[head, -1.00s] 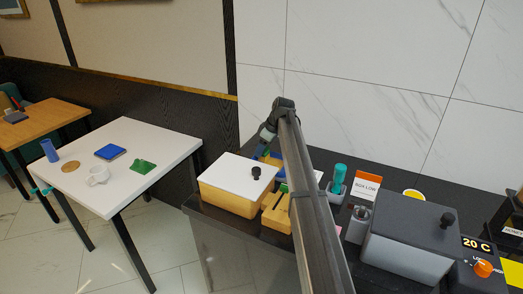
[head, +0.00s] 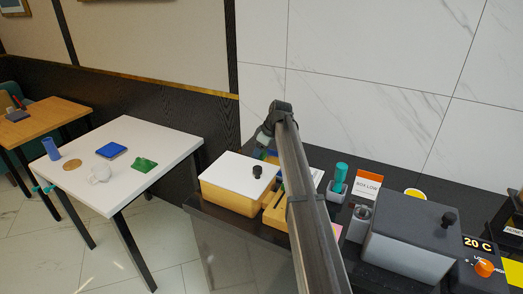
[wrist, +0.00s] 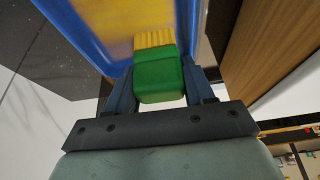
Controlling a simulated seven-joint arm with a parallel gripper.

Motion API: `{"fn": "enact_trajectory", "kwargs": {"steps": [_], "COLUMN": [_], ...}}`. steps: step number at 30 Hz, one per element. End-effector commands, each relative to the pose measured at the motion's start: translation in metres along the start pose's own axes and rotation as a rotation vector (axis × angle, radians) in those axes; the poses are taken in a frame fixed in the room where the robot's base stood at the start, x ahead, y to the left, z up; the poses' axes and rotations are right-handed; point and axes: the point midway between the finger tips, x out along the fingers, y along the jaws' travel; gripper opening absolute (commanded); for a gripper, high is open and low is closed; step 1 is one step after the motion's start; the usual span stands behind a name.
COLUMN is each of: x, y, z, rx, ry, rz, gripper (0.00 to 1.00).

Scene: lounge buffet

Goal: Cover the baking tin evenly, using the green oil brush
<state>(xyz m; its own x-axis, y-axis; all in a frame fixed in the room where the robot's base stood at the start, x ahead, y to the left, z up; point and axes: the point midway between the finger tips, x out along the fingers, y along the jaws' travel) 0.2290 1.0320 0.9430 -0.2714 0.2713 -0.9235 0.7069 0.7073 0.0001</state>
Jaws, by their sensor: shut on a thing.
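In the wrist view my gripper (wrist: 160,80) is shut on the green brush (wrist: 159,78), one finger on each side of its block. Pale yellow bristles (wrist: 154,39) stick out beyond the block, over the baking tin. The tin has a blue rim (wrist: 80,27) and a yellow inner surface (wrist: 108,20). I cannot tell whether the bristles touch that surface or how evenly it is covered. In the head view my arm hides the gripper and brush, and only a little blue shows beside the arm.
On the dark counter, a white-lidded box (head: 238,172) stands left of my arm. A teal-handled tool (head: 340,176), a sign (head: 367,186) and a grey lidded unit (head: 412,238) stand right. A white table (head: 130,145) with small objects is farther left.

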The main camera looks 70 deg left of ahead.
Motion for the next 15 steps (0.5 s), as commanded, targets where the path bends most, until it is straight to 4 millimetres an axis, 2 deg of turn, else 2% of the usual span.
{"fn": "enact_trajectory", "kwargs": {"steps": [8,15], "x": [0.000,0.001], "y": [0.002,0.017], "z": [0.000,-0.001], "rx": [0.000,0.001], "ry": [0.000,0.000], "rz": [0.000,0.000], "gripper": [0.00,0.00]}}
